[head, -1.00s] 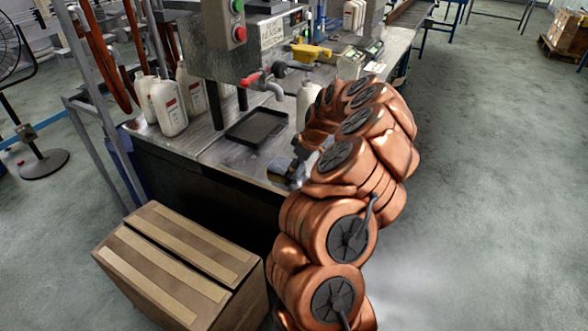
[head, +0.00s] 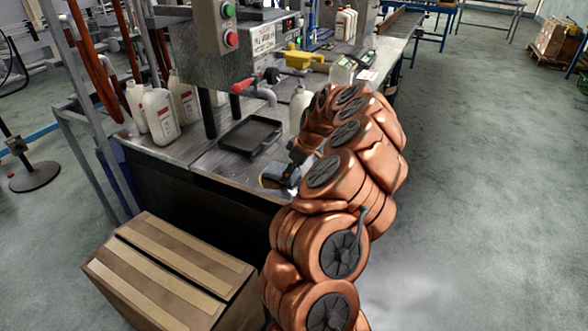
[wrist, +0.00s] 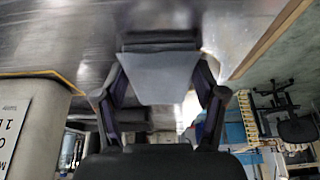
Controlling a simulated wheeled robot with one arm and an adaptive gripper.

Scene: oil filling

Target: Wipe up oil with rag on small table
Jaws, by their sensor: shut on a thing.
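My gripper (head: 284,177) is low at the front edge of the metal table (head: 215,165), in front of a black tray (head: 250,135). In the wrist view, its two fingers are closed on the sides of a folded grey rag (wrist: 158,78). In the head view the rag is small and partly hidden by the gripper. It looks down at the tabletop, but I cannot tell whether it touches. I cannot make out any oil; the metal top is glossy with reflections.
White bottles (head: 160,115) stand left of the tray, and another (head: 300,108) stands behind my arm. A machine with red and green buttons (head: 230,22) rises behind the tray. A cardboard box (head: 170,270) sits on the floor in front.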

